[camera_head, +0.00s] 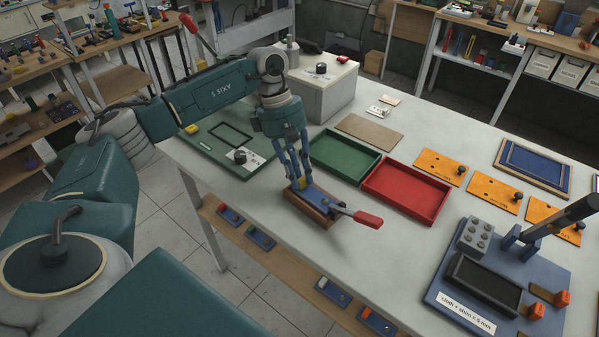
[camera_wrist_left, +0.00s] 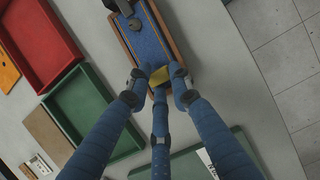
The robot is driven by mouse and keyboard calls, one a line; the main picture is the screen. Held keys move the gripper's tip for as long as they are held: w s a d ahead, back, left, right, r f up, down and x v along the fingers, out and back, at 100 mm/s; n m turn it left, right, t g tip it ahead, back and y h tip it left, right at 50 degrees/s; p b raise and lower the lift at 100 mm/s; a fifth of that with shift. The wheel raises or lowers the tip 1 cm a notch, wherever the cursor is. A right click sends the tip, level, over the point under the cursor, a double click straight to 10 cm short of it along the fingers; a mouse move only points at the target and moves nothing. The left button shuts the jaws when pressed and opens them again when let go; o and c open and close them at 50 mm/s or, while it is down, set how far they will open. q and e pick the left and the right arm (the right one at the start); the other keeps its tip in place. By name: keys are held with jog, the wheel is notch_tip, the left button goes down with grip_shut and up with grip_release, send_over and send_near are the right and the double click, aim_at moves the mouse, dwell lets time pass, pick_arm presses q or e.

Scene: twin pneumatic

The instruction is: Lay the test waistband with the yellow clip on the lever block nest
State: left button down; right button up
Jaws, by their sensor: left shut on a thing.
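The test waistband is a blue strip (camera_wrist_left: 148,42) lying along a brown wood-edged block that I take for the lever block nest (camera_wrist_left: 172,38). In the head view the nest (camera_head: 327,222) stands near the table's front edge, with a grey lever and red handle (camera_head: 367,219) pointing right. The yellow clip (camera_wrist_left: 160,76) is at the near end of the strip. My left gripper (camera_head: 301,186) points down at that end, its blue fingers (camera_wrist_left: 158,84) shut on the clip. Whether the strip rests fully on the nest is unclear. My right gripper is out of view.
A green tray (camera_head: 344,179) and a red tray (camera_head: 436,215) stand just behind the nest. A green board (camera_head: 205,150) lies left, and a blue fixture (camera_head: 445,290) with a dark lever stands at the right. Bare tabletop lies between the nest and this fixture.

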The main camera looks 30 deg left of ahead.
pick_arm(q)
jog(key=c, duration=1.9)
grip_release()
jog(key=shift+f, duration=0.1)
jog(key=o, duration=0.4)
jog(key=shift+c, duration=0.2)
